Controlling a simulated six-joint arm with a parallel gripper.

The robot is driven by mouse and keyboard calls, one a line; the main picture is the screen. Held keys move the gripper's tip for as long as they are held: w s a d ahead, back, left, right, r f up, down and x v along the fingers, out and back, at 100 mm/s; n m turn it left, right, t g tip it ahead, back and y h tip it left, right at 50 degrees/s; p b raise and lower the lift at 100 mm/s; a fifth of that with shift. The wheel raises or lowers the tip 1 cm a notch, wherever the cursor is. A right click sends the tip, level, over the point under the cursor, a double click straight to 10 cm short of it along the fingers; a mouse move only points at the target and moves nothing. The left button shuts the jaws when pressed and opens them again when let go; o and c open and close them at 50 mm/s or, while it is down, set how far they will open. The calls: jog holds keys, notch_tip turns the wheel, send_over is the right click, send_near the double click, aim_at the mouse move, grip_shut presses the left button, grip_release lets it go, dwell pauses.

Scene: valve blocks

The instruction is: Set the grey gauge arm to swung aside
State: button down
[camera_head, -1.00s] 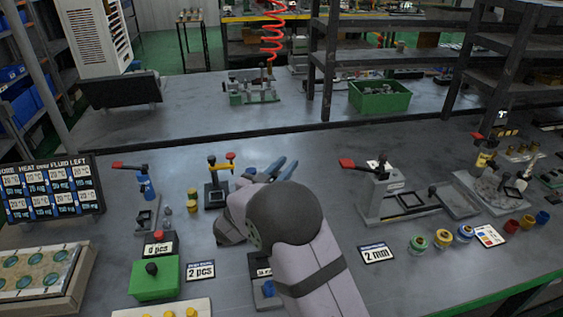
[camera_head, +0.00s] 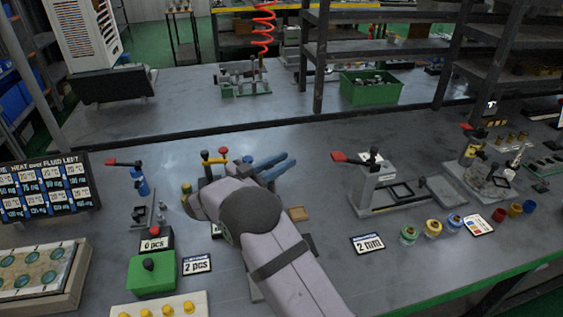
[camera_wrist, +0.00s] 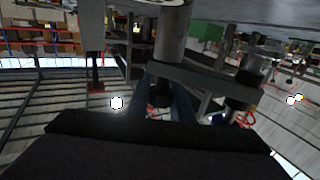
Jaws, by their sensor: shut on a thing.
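The grey gauge arm (camera_wrist: 205,80) seems to be the flat bar in the wrist view, running right from a grey post (camera_wrist: 172,38) to a dark knobbed part (camera_wrist: 243,90). My gripper shows two blue fingers (camera_wrist: 163,112) there, shut on a dark upright pin (camera_wrist: 162,88) close to the bar. My wrist and forearm hide that fixture's base and whatever lies under the fingers. I cannot make out the gauge arm or its angle in the head view.
A grey fixture with a red handle (camera_head: 375,185) stands to the right, behind a "2 mm" card (camera_head: 368,243). A blue bottle-shaped part (camera_head: 140,181) and a green box (camera_head: 152,273) stand left. Bench between my fingers and the grey fixture is clear.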

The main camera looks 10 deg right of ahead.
jog(key=shift+r, duration=0.15)
jog(key=c, duration=1.6)
grip_release()
jog(key=shift+o, duration=0.2)
jog(key=b+v, duration=0.1)
jog(key=v, duration=0.6)
jog(key=shift+s+a, duration=0.1)
